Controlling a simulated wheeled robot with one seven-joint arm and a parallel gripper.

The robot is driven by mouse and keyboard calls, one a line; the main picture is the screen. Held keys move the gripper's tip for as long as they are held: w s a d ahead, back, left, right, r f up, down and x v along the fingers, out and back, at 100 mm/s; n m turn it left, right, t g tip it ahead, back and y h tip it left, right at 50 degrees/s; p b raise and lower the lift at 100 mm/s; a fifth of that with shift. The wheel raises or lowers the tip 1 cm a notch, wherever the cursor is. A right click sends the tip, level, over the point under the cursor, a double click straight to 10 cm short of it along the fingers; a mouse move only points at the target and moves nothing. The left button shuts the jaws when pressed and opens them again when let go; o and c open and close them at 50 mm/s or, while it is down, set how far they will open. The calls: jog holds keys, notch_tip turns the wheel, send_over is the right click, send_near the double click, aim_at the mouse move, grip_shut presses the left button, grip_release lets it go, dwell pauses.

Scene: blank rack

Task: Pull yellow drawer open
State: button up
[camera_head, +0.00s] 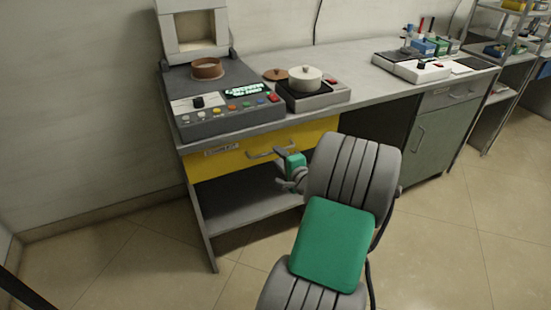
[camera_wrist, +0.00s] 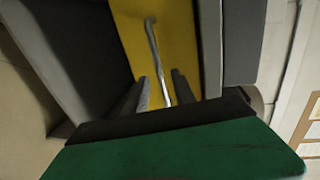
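The yellow drawer (camera_head: 228,160) sits under the bench top and looks closed, its front about flush below the counter edge. Its silver bar handle (camera_head: 260,154) runs across the front; in the wrist view the handle (camera_wrist: 153,42) runs lengthwise over the yellow front (camera_wrist: 178,35). My gripper (camera_head: 279,167) is at the right end of the handle. In the wrist view my gripper (camera_wrist: 163,88) has its two dark fingers apart, with the handle between them and gaps on both sides. Whether the fingertips reach past the bar is hard to tell.
An open grey shelf (camera_head: 240,196) lies below the drawer. The bench top (camera_head: 350,62) carries a control panel (camera_head: 225,113) and a hot plate with a white pot (camera_head: 305,78). A green-grey cabinet (camera_head: 433,135) stands right. The tiled floor (camera_head: 160,260) in front is clear at left.

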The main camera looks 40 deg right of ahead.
jog(key=x, duration=0.3)
jog(key=shift+a, duration=0.1)
jog(key=shift+c, duration=0.4)
grip_shut()
dwell(0.9)
